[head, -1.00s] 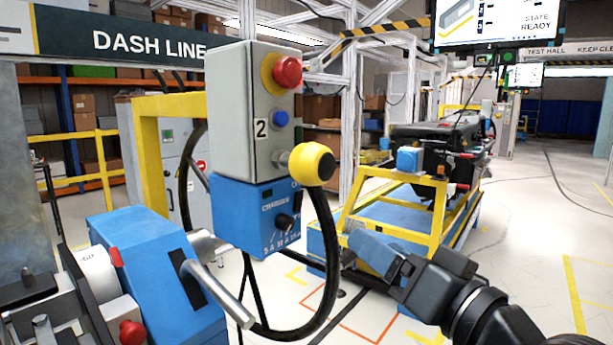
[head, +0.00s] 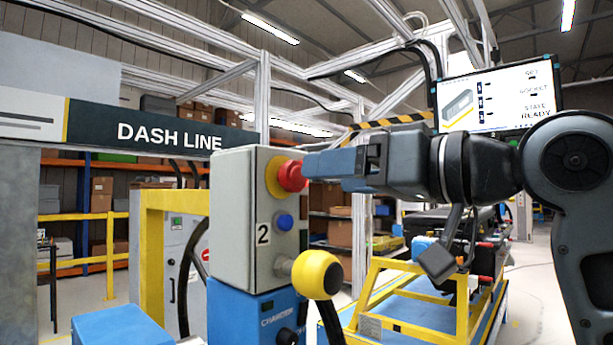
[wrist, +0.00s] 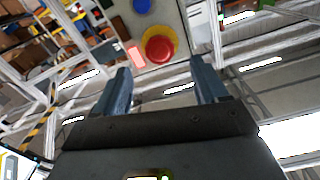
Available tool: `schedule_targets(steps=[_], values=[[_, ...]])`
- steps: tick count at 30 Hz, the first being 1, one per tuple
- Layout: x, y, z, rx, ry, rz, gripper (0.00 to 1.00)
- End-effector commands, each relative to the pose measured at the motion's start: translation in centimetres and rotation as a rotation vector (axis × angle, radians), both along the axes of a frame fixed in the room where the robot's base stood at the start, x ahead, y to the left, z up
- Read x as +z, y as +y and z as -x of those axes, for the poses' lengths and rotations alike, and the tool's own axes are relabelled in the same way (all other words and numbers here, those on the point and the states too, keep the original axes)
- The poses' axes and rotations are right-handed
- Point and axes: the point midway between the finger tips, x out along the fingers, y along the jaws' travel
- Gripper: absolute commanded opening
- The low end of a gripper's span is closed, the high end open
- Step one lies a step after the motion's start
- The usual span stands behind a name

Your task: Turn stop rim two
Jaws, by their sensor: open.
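The red stop button (head: 292,175) with its yellow collar (head: 272,175) is on the upper right face of the grey box (head: 235,215) marked 2. My gripper (head: 308,165) is level with the button, just to its right, fingers pointing left at it. In the wrist view the red button (wrist: 158,47) and yellow collar (wrist: 172,34) lie ahead, between the lines of the two open fingers (wrist: 161,70). The button appears just beyond the fingertips; contact cannot be told. Nothing is held.
Below the stop are a blue button (head: 285,222) and a yellow-black knob (head: 316,274) sticking out under my gripper. A blue charger box (head: 245,312) hangs beneath. A yellow cart (head: 385,268) and a hanging screen (head: 500,98) stand behind my arm.

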Motion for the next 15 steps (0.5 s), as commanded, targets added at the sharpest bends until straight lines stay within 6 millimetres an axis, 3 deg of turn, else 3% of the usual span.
schedule_targets(steps=[9,15], values=[[0.0,3.8,-3.0,0.000,0.001,0.000,0.73],[0.0,4.8,-3.8,-0.002,0.000,-0.001,0.73]])
